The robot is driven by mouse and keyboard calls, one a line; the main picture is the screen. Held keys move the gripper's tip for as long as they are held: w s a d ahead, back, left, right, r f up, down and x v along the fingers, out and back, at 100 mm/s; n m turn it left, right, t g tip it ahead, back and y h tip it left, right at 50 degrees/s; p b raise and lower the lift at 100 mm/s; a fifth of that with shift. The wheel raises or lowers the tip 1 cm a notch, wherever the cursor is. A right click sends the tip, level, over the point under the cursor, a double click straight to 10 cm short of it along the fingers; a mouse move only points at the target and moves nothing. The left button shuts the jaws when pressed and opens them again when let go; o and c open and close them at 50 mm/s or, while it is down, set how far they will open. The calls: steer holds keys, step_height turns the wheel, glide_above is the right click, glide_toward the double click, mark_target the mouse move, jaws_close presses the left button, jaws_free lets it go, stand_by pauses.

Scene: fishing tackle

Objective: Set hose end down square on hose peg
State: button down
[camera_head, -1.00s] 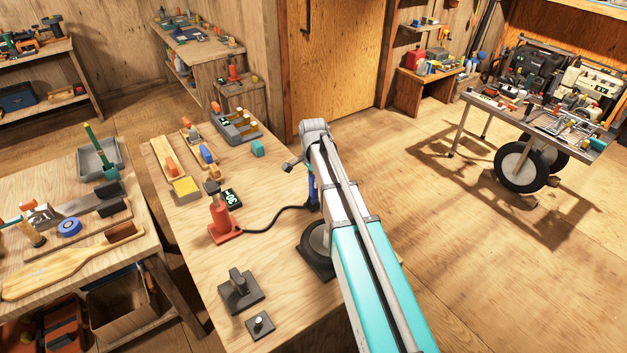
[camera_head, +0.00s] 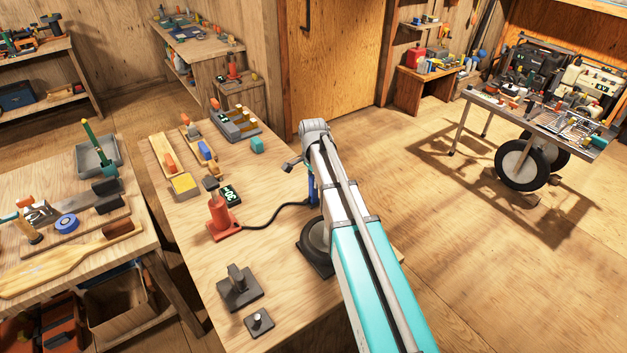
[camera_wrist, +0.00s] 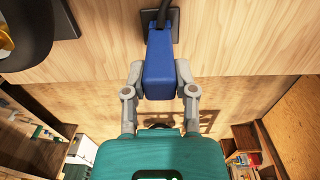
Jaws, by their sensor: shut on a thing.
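The blue hose end (camera_wrist: 159,62) sits between the two grey fingers of my gripper (camera_wrist: 160,82), which is shut on it. In the head view the hose end (camera_head: 312,188) shows as a narrow blue piece beside my arm, near the bench's right edge. The black hose (camera_head: 270,216) runs from it to the red pump (camera_head: 220,218). In the wrist view a dark square plate (camera_wrist: 175,27) lies on the wood just beyond the hose end; it may be the hose peg's base. The peg itself is not clear, and I cannot tell whether the hose end touches it.
A black round-topped piece (camera_head: 309,248) stands by my arm. A dark block with an upright (camera_head: 240,291) and a small plate with a knob (camera_head: 259,322) sit at the bench's near end. A green-lit display (camera_head: 230,194) stands by the pump. Bare wood lies around the hose.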

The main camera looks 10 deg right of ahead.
steer(key=shift+c, duration=1.7)
jaws_free()
steer(key=shift+r, duration=0.15)
step_height(320, 180, up, 9)
steer(key=p, duration=0.9)
steer(key=shift+r+p, duration=0.15)
steer(key=shift+p, duration=0.2)
steer(key=shift+w+f+n, duration=0.1)
steer(key=shift+f+n, duration=0.1)
steer(key=shift+n, duration=0.1)
steer(key=w+r+n+p, duration=0.1)
steer(key=w+n, duration=0.2)
steer(key=n, duration=0.9)
steer(key=w+r+n, duration=0.1)
steer(key=w+n, duration=0.2)
steer(key=n, duration=1)
steer(key=shift+w+a+p, duration=0.25)
steer(key=shift+w+p, duration=0.05)
steer(key=shift+p, duration=0.1)
steer(key=shift+r+n, duration=0.1)
steer(key=shift+n, duration=0.2)
